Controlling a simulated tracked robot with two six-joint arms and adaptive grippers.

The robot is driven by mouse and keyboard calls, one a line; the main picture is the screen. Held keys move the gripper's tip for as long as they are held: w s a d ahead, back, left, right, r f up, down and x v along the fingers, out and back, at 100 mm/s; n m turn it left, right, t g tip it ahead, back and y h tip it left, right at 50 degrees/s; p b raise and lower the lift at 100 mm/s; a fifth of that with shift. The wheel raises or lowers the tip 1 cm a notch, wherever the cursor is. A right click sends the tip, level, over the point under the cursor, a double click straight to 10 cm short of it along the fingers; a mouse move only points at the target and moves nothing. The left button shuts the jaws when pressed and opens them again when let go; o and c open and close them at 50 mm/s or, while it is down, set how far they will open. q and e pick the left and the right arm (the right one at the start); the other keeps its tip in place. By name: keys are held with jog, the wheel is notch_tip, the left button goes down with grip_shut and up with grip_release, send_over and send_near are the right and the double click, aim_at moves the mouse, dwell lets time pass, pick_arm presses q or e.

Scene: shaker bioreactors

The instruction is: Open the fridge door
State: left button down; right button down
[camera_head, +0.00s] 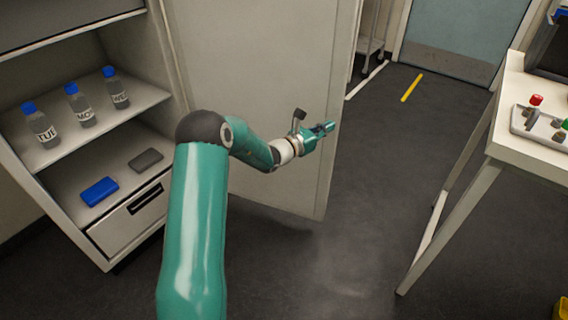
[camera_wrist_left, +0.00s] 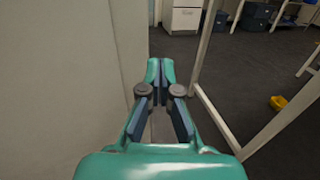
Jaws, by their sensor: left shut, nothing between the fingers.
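The fridge door (camera_head: 265,75) stands wide open in the head view, swung out to the right of the fridge. The fridge interior shows shelves (camera_head: 75,140) with labelled, blue-capped bottles (camera_head: 79,105). My left gripper (camera_head: 329,127) is shut and empty, in front of the inner face of the door near its free edge. In the left wrist view, the left gripper (camera_wrist_left: 161,72) points along a pale flat panel, likely the door (camera_wrist_left: 60,80), on its left. I cannot tell whether it touches the panel. My right gripper is not in view.
A white table (camera_head: 520,110) with a tray (camera_head: 535,125) stands at the right. Dark floor (camera_head: 350,250) lies clear between door and table. A blue box (camera_head: 98,191) and a grey box (camera_head: 146,159) lie on the lower shelf. A yellow object (camera_wrist_left: 285,103) sits on the floor.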

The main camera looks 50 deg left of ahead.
pick_arm(q)
jog(key=s+d, duration=0.6)
jog(key=s, duration=0.6)
jog(key=s+d+f+m+g+h, duration=0.1)
jog(key=d+f+m+g+h, duration=0.3)
jog(key=d, duration=0.4)
jog(key=s+d+f+m+g+h, duration=0.2)
jog(key=d+f+h, duration=0.1)
jog(key=d+f, duration=0.35)
jog(key=s+d+f+m+g+y, duration=0.2)
jog(key=s+d+f+m+g, duration=0.55)
jog(key=m, duration=0.65)
jog(key=s+d+f+m+g+y, duration=0.2)
jog(key=s+d+f+m+g, duration=0.2)
jog(key=s+d+f+m, duration=0.6)
notch_tip(320, 180, up, 24)
jog(key=s+a+m+p, duration=0.1)
jog(key=s+m+p, duration=0.1)
jog(key=p, duration=2.3)
jog(key=shift+a+f+m+h, duration=0.15)
jog(key=shift+a+m+h, duration=0.15)
jog(key=shift+m, duration=0.5)
jog(key=shift+w, duration=0.1)
